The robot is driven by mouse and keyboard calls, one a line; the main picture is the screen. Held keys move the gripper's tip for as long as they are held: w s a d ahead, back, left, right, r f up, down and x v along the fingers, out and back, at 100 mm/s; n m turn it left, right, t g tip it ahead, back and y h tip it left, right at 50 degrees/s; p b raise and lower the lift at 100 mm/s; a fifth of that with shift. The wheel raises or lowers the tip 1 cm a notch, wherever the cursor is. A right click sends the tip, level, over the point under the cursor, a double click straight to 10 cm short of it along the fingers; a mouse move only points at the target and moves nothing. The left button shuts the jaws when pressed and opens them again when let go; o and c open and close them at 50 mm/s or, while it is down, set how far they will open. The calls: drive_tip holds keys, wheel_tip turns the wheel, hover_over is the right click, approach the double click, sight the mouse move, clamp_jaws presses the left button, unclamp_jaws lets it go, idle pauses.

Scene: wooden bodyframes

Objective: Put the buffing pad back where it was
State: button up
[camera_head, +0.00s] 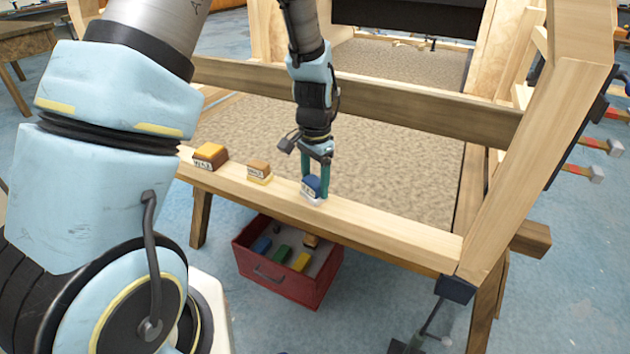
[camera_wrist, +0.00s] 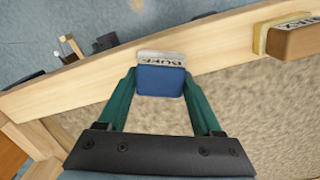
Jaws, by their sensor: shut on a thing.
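The buffing pad (camera_head: 312,187) is a small blue block with a white base and a printed label. It is at the front wooden rail (camera_head: 375,226), to the right of two other blocks. My gripper (camera_head: 316,180) points down and is shut on the pad, with one green finger on each side. In the wrist view the pad (camera_wrist: 161,80) sits between the fingertips, its label reading roughly "BUFF". The pad appears at the rail's top surface; I cannot tell whether it rests on it or is just above.
A yellow-brown block (camera_head: 210,155) and a tan block (camera_head: 259,171) stand on the rail to the left. Below is a red drawer-like box (camera_head: 285,285) holding several coloured blocks. A wooden upright (camera_head: 535,150) rises on the right. The rail right of the pad is clear.

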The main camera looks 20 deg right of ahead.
sight(315, 180)
drive_tip(key=shift+f, duration=0.1)
drive_tip(key=shift+f, duration=0.1)
drive_tip(key=o, duration=1.3)
wheel_tip(315, 180, up, 12)
drive_tip(key=shift+r+b, duration=0.2)
drive_tip(key=shift+b, duration=0.35)
drive_tip(key=s+a+n+t, duration=0.3)
drive_tip(key=a+n, duration=1)
drive_tip(key=a, duration=1.4)
drive_tip(key=shift+g, duration=0.7)
drive_tip(key=r+p, duration=0.2)
drive_tip(key=s+r+p, duration=0.1)
drive_tip(key=r+p, duration=0.2)
drive_tip(key=shift+d, duration=0.1)
